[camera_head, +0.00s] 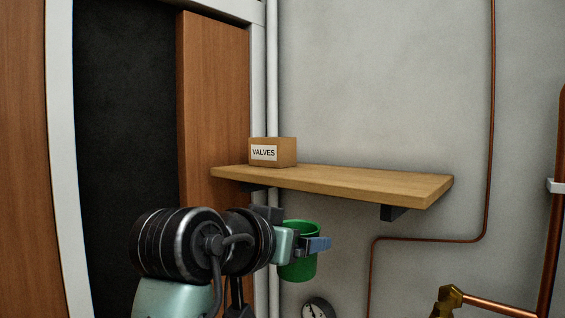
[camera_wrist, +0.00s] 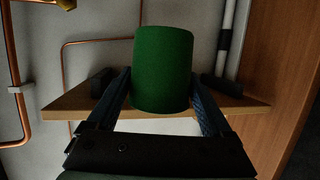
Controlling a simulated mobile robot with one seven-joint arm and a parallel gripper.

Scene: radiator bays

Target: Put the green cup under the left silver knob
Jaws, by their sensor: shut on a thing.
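The green cup (camera_head: 298,268) is held by my gripper (camera_head: 307,247), below the wooden shelf in the head view. In the wrist view the green cup (camera_wrist: 163,70) sits between the two blue fingers of my gripper (camera_wrist: 163,100), which is shut on it. In the head view the cup looks upright, with its open rim at the top. The silver knobs do not show in either view.
A wooden shelf (camera_head: 345,187) on the grey wall carries a box marked VALVES (camera_head: 272,153). Copper pipes (camera_head: 490,120) run at the right, with a brass valve fitting (camera_head: 447,300) low down. A round gauge (camera_head: 318,308) shows at the bottom edge. A doorway stands at the left.

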